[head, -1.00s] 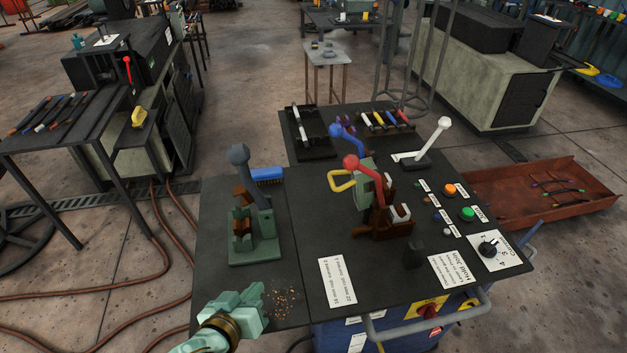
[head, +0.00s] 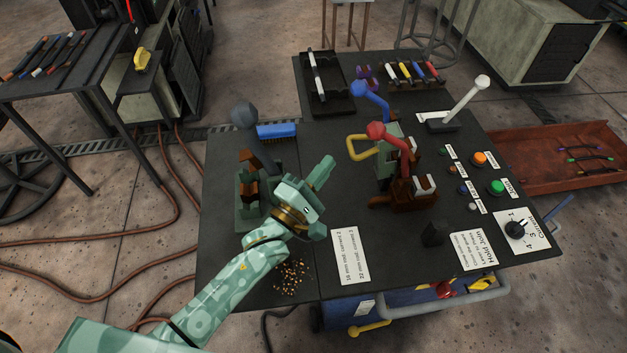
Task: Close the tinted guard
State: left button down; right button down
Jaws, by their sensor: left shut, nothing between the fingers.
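I cannot make out a tinted guard for certain. A yellow loop handle (head: 358,151) sticks out from the left side of the clamp machine, which has a red-knobbed lever (head: 378,131) and a brown body (head: 402,195). My left gripper (head: 324,172) is shut and empty. It is above the middle of the bench, left of the yellow handle and apart from it. My left forearm hides part of the bench and the lower right of the green device (head: 245,213) with a grey-knobbed lever (head: 244,116). My right gripper is not in view.
A blue-knobbed lever (head: 361,90) and a white-knobbed lever (head: 480,84) stand behind the machine. Orange (head: 479,158) and green (head: 496,187) buttons and a black dial (head: 515,230) lie at the right. Loose crumbs (head: 291,276) and a printed card (head: 350,256) lie near the front.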

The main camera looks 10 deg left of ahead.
aim_at(351, 147)
pick_arm(q)
jog(key=x, duration=0.3)
jog(key=shift+w+d+r, duration=0.15)
jog(key=shift+w+d, duration=0.05)
jog(key=shift+w, duration=0.1)
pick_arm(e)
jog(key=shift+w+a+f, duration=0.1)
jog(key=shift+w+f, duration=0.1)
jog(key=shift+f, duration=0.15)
pick_arm(q)
jog(key=shift+r, duration=0.1)
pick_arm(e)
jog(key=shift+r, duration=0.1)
